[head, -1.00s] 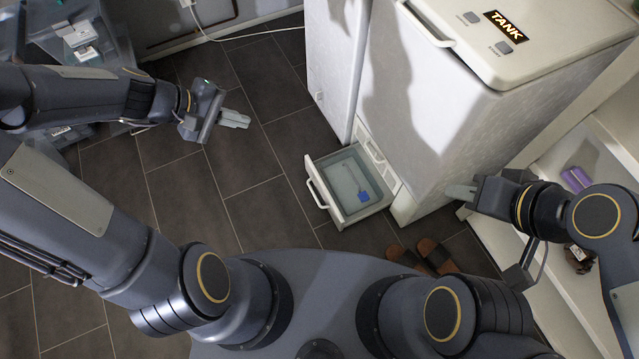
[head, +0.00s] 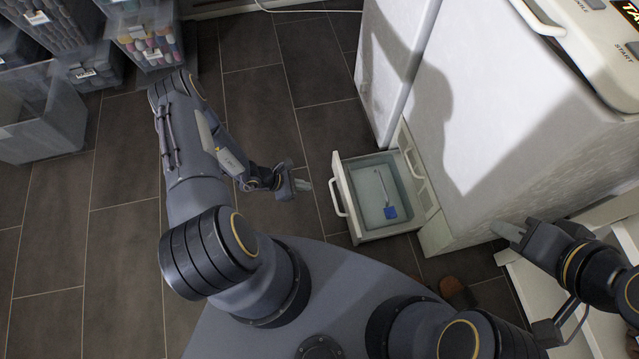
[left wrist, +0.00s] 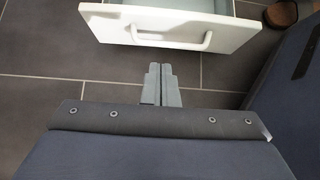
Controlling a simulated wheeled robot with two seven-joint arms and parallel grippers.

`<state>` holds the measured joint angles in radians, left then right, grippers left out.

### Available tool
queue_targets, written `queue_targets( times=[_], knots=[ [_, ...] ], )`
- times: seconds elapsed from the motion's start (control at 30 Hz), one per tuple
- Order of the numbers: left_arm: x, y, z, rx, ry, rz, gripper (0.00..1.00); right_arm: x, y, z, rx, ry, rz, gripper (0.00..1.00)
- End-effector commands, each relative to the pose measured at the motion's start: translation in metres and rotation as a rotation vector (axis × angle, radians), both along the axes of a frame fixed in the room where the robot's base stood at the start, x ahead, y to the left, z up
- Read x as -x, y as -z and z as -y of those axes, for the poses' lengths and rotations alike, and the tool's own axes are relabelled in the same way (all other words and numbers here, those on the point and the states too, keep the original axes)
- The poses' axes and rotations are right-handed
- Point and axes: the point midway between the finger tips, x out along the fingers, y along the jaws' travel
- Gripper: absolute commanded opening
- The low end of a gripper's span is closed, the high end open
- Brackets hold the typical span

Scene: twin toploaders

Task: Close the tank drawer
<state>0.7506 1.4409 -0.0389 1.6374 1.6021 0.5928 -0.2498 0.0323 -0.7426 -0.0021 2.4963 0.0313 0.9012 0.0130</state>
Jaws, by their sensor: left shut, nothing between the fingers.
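The tank drawer (head: 378,237) is pulled open at the foot of the white TANK toploader (head: 470,140). It holds a blue-headed tool (head: 389,210) with a thin handle. Its white front and bar handle (head: 336,197) face my left gripper. My left gripper (head: 305,186) is shut and empty, just left of the drawer handle with a small gap. In the left wrist view the shut fingers (left wrist: 161,70) point at the drawer front (left wrist: 170,28) below its handle (left wrist: 170,42), apart from it. My right gripper (head: 497,229) is beside the toploader's side; whether its fingers are open is unclear.
Another white appliance (head: 377,85) stands behind the toploader. Brown slippers (head: 455,290) lie on the floor right of the drawer. A white shelf (head: 560,310) is at the right. Clear bins (head: 45,112) stand at the upper left. The tiled floor (head: 120,220) at left is free.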

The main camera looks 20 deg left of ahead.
Motion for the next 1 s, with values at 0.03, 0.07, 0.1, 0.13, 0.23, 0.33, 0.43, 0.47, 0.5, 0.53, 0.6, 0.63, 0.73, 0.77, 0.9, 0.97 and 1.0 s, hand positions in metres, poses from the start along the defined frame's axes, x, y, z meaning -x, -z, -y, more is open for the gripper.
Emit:
queue_targets(
  times=[0.03, 0.07, 0.1, 0.13, 0.23, 0.33, 0.43, 0.47, 0.5, 0.53, 0.6, 0.63, 0.73, 0.77, 0.9, 0.97, 1.0],
  knots=[
    [-0.003, 0.007, 0.007, 0.003, 0.004, 0.001, 0.00, 0.000, 0.005, 0.000, 0.000, 0.000, 0.000, 0.32],
    [-0.005, 0.011, 0.010, 0.003, 0.004, 0.001, 0.00, 0.000, 0.007, 0.000, 0.000, 0.000, 0.000, 0.32],
    [-0.008, 0.017, 0.014, 0.003, 0.004, 0.001, 0.00, 0.000, 0.010, 0.000, 0.000, 0.000, 0.000, 0.32],
    [-0.011, 0.022, 0.018, 0.003, 0.005, 0.001, 0.00, 0.000, 0.012, 0.000, 0.000, 0.000, 0.000, 0.32],
    [-0.020, 0.038, 0.032, 0.002, 0.006, 0.001, 0.00, 0.000, 0.020, 0.000, 0.000, 0.000, 0.000, 0.32],
    [-0.029, 0.052, 0.045, 0.003, 0.005, 0.001, 0.00, 0.000, 0.029, 0.000, 0.000, 0.000, 0.000, 0.32],
    [-0.037, 0.065, 0.057, 0.002, 0.005, 0.001, 0.00, 0.000, 0.036, 0.000, 0.000, 0.000, 0.000, 0.32],
    [-0.040, 0.064, 0.061, 0.002, 0.006, 0.002, 0.00, 0.000, 0.036, 0.000, 0.000, 0.000, 0.000, 0.32],
    [-0.044, 0.062, 0.067, 0.003, 0.005, 0.003, 0.00, 0.000, 0.037, 0.000, 0.000, 0.000, 0.000, 0.32],
    [-0.047, 0.061, 0.071, 0.003, 0.006, 0.003, 0.00, 0.000, 0.038, 0.000, 0.000, 0.000, 0.000, 0.32],
    [-0.052, 0.061, 0.077, 0.001, 0.005, 0.002, 0.00, 0.000, 0.040, 0.000, 0.000, 0.000, 0.000, 0.32],
    [-0.053, 0.061, 0.080, 0.001, 0.006, 0.002, 0.00, 0.000, 0.041, 0.000, 0.000, 0.000, 0.000, 0.32],
    [-0.057, 0.060, 0.085, 0.001, 0.004, 0.002, 0.00, 0.000, 0.042, 0.000, 0.000, 0.000, 0.000, 0.32],
    [-0.058, 0.060, 0.086, 0.001, 0.004, 0.002, 0.00, 0.000, 0.042, 0.000, 0.000, 0.000, 0.000, 0.32],
    [-0.059, 0.059, 0.088, 0.001, 0.004, 0.002, 0.00, 0.000, 0.042, 0.000, 0.000, 0.000, 0.000, 0.32],
    [-0.059, 0.059, 0.088, 0.001, 0.004, 0.002, 0.00, 0.000, 0.042, 0.000, 0.000, 0.000, 0.000, 0.32],
    [-0.059, 0.059, 0.088, 0.001, 0.004, 0.002, 0.00, 0.000, 0.042, 0.000, 0.000, 0.000, 0.000, 0.32]
  ],
)
